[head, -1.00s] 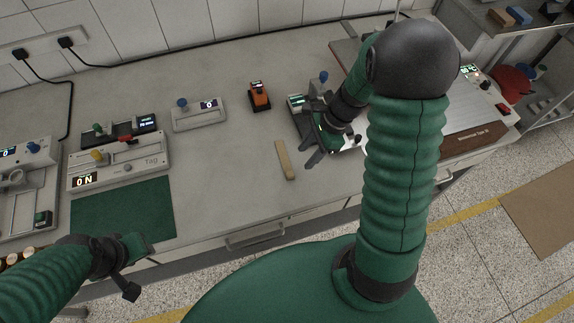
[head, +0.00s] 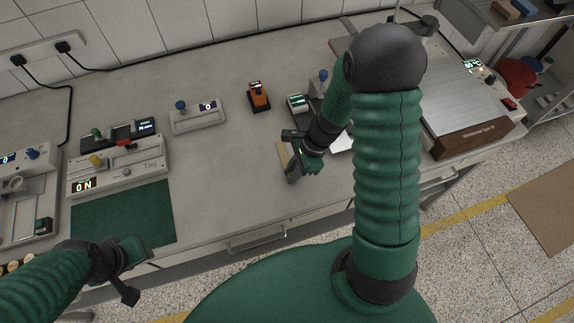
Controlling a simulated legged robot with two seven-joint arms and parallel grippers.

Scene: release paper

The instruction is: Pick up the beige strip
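The beige strip (head: 282,153) lies on the grey bench near its front edge, in the middle of the head view. My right gripper (head: 289,160) is over the strip and hides most of it; only part of its left side and upper end shows. I cannot tell whether the fingers touch the strip or how far apart they are. My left gripper (head: 138,272) is in front of the bench at the lower left, away from the strip. Its two fingers are spread apart with nothing between them.
A green mat (head: 125,214) and a device marked Tag (head: 118,168) are on the left. An orange device (head: 258,96) and a grey device with a blue knob (head: 197,117) stand behind the strip. A flat metal-topped machine (head: 465,100) is at right. The bench left of the strip is clear.

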